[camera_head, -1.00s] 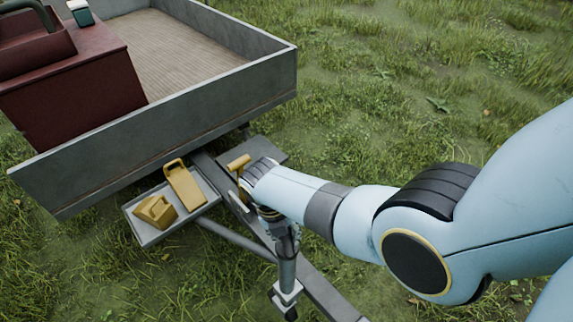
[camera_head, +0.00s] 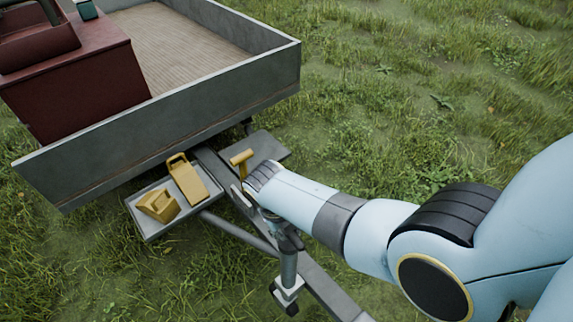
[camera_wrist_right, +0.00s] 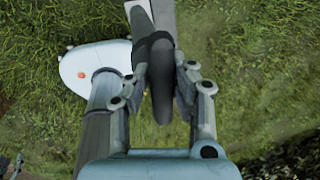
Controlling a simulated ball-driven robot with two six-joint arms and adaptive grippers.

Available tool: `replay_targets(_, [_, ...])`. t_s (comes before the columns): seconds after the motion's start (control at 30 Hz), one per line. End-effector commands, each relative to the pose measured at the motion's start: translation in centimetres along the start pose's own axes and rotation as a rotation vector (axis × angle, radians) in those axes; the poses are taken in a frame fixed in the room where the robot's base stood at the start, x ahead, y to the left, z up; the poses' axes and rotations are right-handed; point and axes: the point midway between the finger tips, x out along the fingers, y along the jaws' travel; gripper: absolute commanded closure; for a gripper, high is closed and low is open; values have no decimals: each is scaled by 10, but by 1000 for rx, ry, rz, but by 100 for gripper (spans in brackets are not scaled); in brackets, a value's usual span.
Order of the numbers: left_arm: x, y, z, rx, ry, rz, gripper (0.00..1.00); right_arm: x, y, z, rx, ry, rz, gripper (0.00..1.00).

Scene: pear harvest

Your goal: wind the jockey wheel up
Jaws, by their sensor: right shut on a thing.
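The jockey wheel's grey upright post (camera_head: 289,268) stands beside the trailer's drawbar (camera_head: 325,290) in the head view, with a dark foot at its lower end. My right gripper (camera_wrist_right: 162,88) is at the top of this post, and my wrist hides most of the crank in the head view. In the right wrist view its two fingers are shut on a dark rounded handle (camera_wrist_right: 163,55), one finger on each side. I cannot make out the whole crank. My left gripper is not in view.
The grey trailer (camera_head: 190,130) carries a dark red box (camera_head: 85,85). A tray (camera_head: 150,232) on the drawbar's left holds two yellow wedge-shaped pieces (camera_head: 187,180). A yellow handle (camera_head: 241,158) stands close to my wrist. Open grass lies to the right.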

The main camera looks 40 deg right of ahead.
Motion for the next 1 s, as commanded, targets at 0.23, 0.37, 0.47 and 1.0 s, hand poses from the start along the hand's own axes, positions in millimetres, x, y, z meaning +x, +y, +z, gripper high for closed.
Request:
replay_targets(0.23, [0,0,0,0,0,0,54,1,-4,0,-1,0,-9,100])
replay_targets(0.37, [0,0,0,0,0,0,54,1,-4,0,-1,0,-8,68])
replay_targets(0.47, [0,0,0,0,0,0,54,0,-3,0,0,0,-6,55])
replay_targets(1.0, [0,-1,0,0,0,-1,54,-27,-1,0,2,-3,-1,54])
